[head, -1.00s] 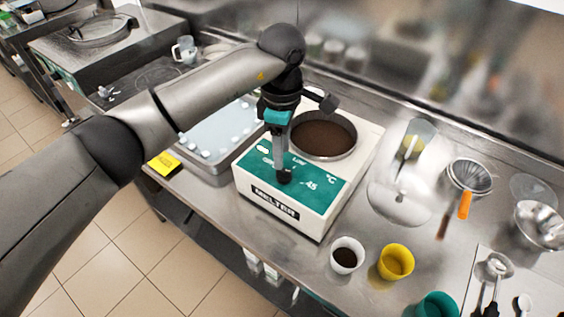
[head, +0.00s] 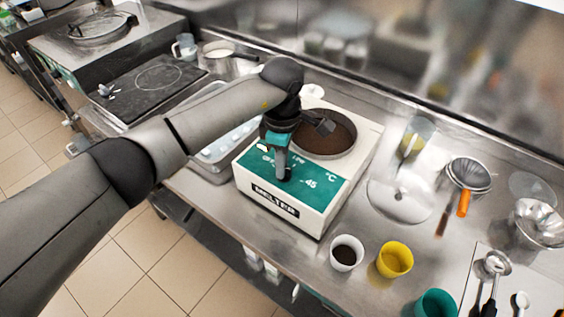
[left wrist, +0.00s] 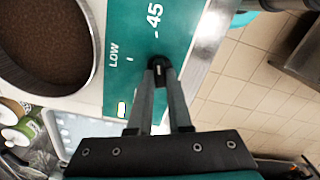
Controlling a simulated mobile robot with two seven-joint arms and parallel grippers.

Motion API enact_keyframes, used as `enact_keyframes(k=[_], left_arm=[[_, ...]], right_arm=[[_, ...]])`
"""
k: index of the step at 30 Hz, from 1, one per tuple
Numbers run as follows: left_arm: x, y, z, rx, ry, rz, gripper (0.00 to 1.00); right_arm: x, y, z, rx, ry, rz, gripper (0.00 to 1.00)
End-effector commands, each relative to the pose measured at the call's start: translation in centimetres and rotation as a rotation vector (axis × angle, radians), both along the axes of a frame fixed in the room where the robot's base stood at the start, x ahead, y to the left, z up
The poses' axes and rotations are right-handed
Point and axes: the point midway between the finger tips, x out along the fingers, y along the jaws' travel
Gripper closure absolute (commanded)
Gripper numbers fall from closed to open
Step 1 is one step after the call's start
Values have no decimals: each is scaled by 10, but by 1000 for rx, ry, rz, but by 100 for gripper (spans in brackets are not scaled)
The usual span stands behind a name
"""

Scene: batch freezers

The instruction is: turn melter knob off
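The melter (head: 308,217) is a white box with a teal front panel and a round well of dark brown contents, standing on the steel counter. Its black knob (left wrist: 158,67) is on the teal panel, between the "LOW" and "45" markings in the left wrist view. In the head view the knob (head: 285,175) is partly hidden by my left gripper (head: 282,168). The left gripper's fingers (left wrist: 158,75) close together around the knob from both sides. My right gripper is not in view.
A white cup (head: 346,254), a yellow cup (head: 395,260) and a teal cup (head: 437,304) stand right of the melter.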

Motion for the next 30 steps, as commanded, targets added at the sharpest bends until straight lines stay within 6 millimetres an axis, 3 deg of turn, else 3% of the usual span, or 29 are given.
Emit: enact_keyframes(k=[4,20,30], left_arm=[[0,0,0,0,0,0,100],[0,0,0,0,-1,14,100],[0,0,0,1,-1,176,100]], right_arm=[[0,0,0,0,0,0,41],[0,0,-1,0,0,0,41],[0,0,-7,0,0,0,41]])
